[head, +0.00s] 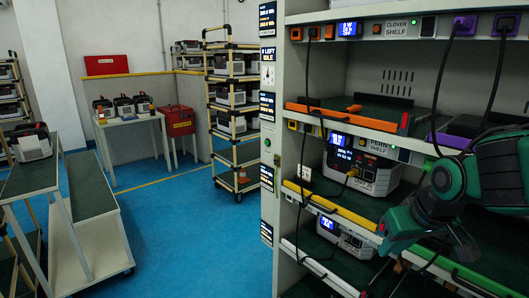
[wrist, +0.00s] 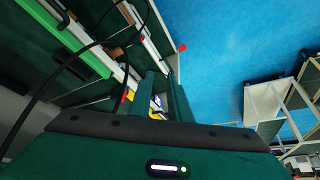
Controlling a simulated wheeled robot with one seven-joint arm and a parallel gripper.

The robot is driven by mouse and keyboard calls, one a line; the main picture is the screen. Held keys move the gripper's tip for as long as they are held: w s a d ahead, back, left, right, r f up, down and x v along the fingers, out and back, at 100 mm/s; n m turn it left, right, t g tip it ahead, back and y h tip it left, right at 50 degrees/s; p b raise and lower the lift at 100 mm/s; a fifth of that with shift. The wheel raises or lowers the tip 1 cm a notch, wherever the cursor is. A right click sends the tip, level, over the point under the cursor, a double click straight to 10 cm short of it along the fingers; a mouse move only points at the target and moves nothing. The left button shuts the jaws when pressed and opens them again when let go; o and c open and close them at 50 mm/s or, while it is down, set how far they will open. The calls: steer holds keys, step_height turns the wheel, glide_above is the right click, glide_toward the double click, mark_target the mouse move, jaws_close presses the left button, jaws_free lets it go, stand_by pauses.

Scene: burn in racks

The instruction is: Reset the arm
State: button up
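My arm, green and black, reaches in from the right of the head view, in front of the rack. My gripper (wrist: 163,80) shows in the wrist view as two green fingers, a narrow gap apart. Shelf parts show through the gap, and nothing is held. In the head view the arm's green end hangs before the lower shelves, where its fingers cannot be made out clearly. The rack (head: 291,122) has a clover shelf (head: 395,28) above a fern shelf (head: 378,146). A grey unit with a lit display (head: 362,170) stands on the fern shelf.
Black cables hang across the rack front, close to my arm. Another lit unit (head: 346,238) stands on the shelf below. A cart (head: 90,235), a wheeled shelf trolley (head: 238,158), a table (head: 130,119) and a red box (head: 177,121) stand left. Blue floor (head: 190,235) between is clear.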

steer(key=s+d+f+m+g, duration=0.1)
steer(key=s+d+m+g, duration=0.1)
steer(key=s+d, duration=0.4)
steer(key=s+d+f+m+g, duration=0.2)
steer(key=s+d+m, duration=0.3)
steer(key=s, duration=0.7)
steer(key=shift+s+d+g, duration=0.4)
steer(key=shift+d+g, duration=0.05)
steer(key=shift+g, duration=0.15)
